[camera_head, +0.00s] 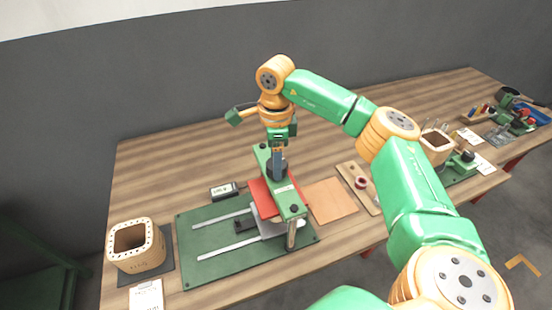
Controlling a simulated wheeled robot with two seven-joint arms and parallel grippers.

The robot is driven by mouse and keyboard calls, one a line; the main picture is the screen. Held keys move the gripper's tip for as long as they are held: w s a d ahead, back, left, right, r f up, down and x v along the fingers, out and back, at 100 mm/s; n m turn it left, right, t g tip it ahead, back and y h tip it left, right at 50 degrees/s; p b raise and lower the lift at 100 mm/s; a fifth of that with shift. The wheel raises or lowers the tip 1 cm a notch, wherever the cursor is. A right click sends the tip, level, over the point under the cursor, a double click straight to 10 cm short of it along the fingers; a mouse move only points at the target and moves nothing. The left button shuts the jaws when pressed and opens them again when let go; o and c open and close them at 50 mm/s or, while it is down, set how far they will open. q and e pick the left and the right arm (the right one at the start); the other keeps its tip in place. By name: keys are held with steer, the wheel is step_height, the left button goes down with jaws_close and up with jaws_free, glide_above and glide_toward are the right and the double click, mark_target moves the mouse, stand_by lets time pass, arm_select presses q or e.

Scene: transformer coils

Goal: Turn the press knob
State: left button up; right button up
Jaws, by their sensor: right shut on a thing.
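The press stands on a green base plate (195,267) on the wooden table, with a green crossbar (290,197) over a red plate (260,196). The dark press knob (284,170) sits on top of the crossbar, partly hidden by my gripper. My right gripper (278,170) points straight down from above, with its fingers shut on the knob. My left gripper is not in view.
A tan square coil (150,262) stands on a dark mat at the front left, near a white paper (146,296). A tan sheet (333,201) and a wooden strip with a red spool (361,183) lie right of the press. Another coil (437,142) stands further right.

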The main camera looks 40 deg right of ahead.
steer(key=n, duration=0.5)
steer(key=shift+n, duration=0.3)
steer(key=n, duration=0.5)
steer(key=shift+r+n, duration=0.1)
steer(key=shift+n, duration=0.5)
steer(key=o, duration=1.4)
steer(key=shift+s, duration=0.1)
steer(key=shift+r, duration=0.1)
step_height(320, 180, up, 7)
steer(key=shift+f+b, duration=0.1)
steer(key=shift+b, duration=0.45)
